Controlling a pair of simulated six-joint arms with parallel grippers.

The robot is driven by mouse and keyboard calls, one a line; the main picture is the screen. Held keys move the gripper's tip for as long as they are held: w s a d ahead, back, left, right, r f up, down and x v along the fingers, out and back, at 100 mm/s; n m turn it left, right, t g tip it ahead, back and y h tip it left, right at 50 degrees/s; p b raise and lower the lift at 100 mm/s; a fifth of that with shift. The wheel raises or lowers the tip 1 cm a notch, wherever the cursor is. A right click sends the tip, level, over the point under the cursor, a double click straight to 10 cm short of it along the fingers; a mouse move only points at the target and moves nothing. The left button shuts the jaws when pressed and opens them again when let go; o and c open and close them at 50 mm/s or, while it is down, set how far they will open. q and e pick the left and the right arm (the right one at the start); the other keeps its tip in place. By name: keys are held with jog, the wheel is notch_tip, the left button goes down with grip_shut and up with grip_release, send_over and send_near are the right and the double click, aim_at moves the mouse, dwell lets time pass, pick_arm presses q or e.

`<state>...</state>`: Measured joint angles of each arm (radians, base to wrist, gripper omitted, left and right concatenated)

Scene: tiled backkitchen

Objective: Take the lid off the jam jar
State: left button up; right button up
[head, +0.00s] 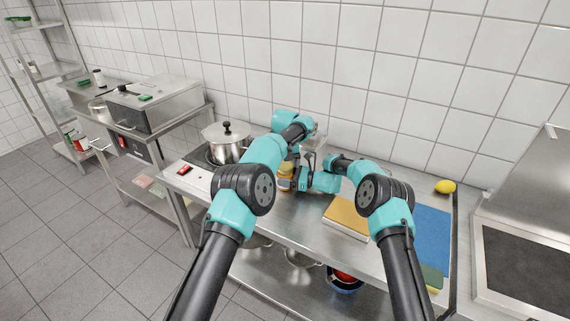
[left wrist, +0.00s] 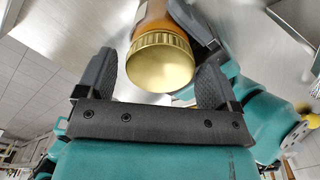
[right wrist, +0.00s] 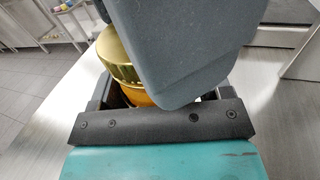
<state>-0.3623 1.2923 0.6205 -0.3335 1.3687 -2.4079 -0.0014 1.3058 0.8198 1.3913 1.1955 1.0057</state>
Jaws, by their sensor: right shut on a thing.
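The jam jar (head: 285,183) is amber with a gold lid and stands on the steel counter, partly hidden by my grippers in the head view. My right gripper (head: 293,180) is shut on the jar's body from the right side. My left gripper (head: 291,158) is above the jar, pointing down. In the left wrist view the gold lid (left wrist: 160,62) lies between its two spread fingers, with a slim gap at the left finger. In the right wrist view the lid (right wrist: 118,55) is still on the jar, and a large dark part of my left gripper hides much of the scene.
A lidded steel pot (head: 227,142) stands on the hob left of the jar. A yellow-topped book-like block (head: 347,217), a blue mat (head: 433,236) and a lemon (head: 445,186) lie to the right. The tiled wall (head: 340,60) is close behind.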

pick_arm(q)
jog(key=c, duration=0.9)
jog(key=n, duration=2)
jog(key=shift+r, duration=0.1)
jog(key=n, duration=2.3)
jog(key=shift+n, duration=0.3)
jog(key=n, duration=1)
jog(key=shift+r, duration=0.1)
